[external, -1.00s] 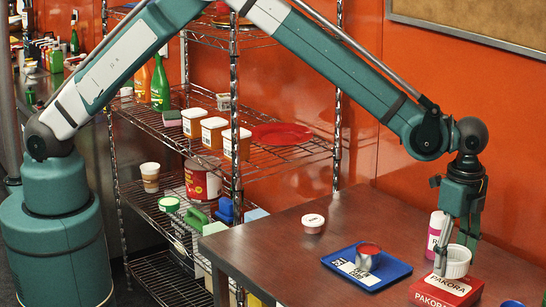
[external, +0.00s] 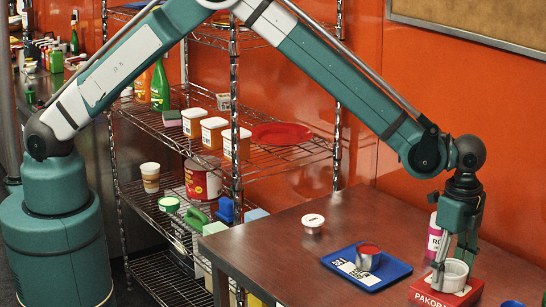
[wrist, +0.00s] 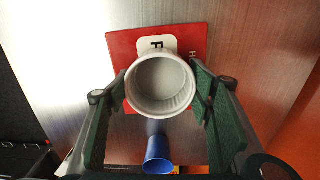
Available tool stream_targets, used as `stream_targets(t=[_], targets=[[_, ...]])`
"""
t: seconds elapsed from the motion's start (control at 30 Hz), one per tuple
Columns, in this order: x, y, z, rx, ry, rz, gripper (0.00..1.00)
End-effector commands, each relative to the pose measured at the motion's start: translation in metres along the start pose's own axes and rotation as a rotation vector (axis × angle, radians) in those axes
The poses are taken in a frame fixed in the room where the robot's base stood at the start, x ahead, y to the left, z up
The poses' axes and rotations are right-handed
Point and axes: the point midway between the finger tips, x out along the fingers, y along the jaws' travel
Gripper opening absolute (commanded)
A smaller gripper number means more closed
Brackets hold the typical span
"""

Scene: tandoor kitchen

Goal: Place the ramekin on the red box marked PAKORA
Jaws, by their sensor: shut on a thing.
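The white ramekin (external: 455,270) is held upright between the fingers of my gripper (external: 452,268). In the wrist view the ramekin (wrist: 161,84) is empty, with my gripper's fingers (wrist: 160,92) on its two sides. The red PAKORA box (external: 432,297) is right below it at the table's right front. In the wrist view the box (wrist: 122,52) shows behind the ramekin, which covers part of its white label. The ramekin's base is at or very close to the box top; I cannot tell if it touches.
A pink-and-white bottle (external: 434,240) stands just behind the box. A blue tray (external: 396,272) with a metal cup (external: 368,256) of red content lies to the left. A blue cup (wrist: 158,153) is near the box.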

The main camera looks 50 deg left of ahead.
Motion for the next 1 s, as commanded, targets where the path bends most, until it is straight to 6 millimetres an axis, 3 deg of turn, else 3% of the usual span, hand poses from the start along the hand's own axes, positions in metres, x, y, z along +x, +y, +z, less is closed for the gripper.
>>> stream_targets(t=[0.03, 0.13, 0.67, 1.0], targets=[[0.001, 0.0, 0.0, 0.0, 0.0, 0.0, 0.55], [0.001, 0.0, 0.0, 0.0, 0.0, 0.0, 0.67], [-0.004, 0.0, 0.0, 0.0, 0.0, 0.0, 0.67], [-0.043, 0.0, 0.0, 0.0, 0.0, 0.0, 0.67]])
